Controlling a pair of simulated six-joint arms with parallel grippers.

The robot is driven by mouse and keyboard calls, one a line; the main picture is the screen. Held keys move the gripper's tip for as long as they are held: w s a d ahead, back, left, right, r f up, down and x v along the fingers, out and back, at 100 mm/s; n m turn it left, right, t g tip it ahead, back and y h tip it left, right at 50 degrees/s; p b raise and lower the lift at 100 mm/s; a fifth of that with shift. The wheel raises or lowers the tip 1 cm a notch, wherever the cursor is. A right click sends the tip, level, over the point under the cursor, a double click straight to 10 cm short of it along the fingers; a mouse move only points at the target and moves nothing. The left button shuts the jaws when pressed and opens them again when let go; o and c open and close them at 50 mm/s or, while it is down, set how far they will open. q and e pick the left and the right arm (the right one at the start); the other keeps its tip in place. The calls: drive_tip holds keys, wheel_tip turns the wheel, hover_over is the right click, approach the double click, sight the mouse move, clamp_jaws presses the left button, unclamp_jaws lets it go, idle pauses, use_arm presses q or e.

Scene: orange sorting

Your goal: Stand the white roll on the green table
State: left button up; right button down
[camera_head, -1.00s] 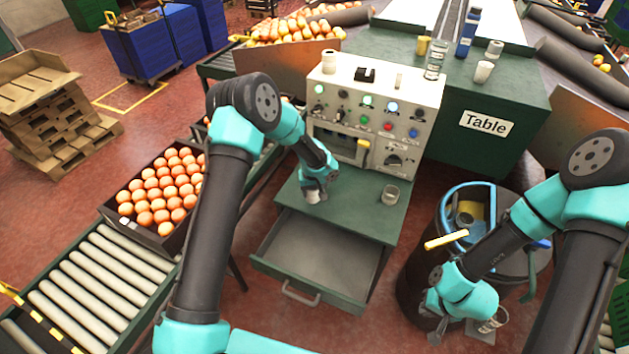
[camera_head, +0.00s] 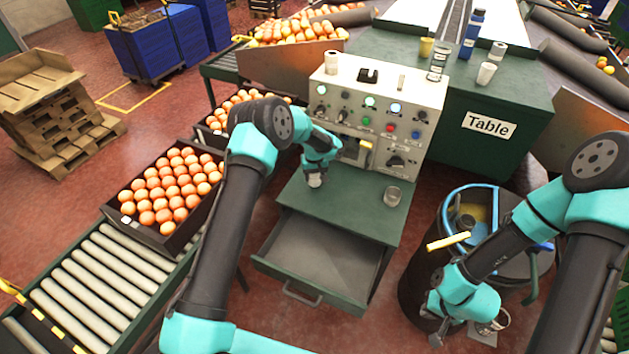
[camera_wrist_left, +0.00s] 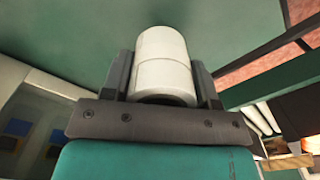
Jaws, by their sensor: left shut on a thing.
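The white roll (camera_wrist_left: 165,65) is between the two fingers of my left gripper (camera_wrist_left: 163,85) in the left wrist view; a seam crosses its middle. In the head view my left gripper (camera_head: 315,180) is over the top of the green drawer cabinet, and the roll is mostly hidden there. The green table (camera_head: 535,98), labelled "Table", stands behind to the right, beyond the control box. My right gripper (camera_head: 484,330) is low at the right, beside a dark bin; its fingers are too unclear to read.
The control box (camera_head: 426,95) stands between the cabinet and the table, with a white roll-like piece (camera_head: 331,63) on top. The table holds a blue bottle (camera_head: 472,35), a white cup (camera_head: 486,73) and other containers.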

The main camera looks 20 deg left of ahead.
sight(314, 180)
use_arm(q)
drive_tip(key=shift+w, duration=0.2)
drive_tip(key=shift+a+f, duration=0.1)
drive_tip(key=shift+f, duration=1.7)
drive_tip(key=o, duration=0.9)
drive_tip(key=shift+f, duration=0.15)
wheel_tip(314, 180, up, 12)
drive_tip(key=shift+r, duration=0.2)
drive_tip(key=shift+f, duration=0.1)
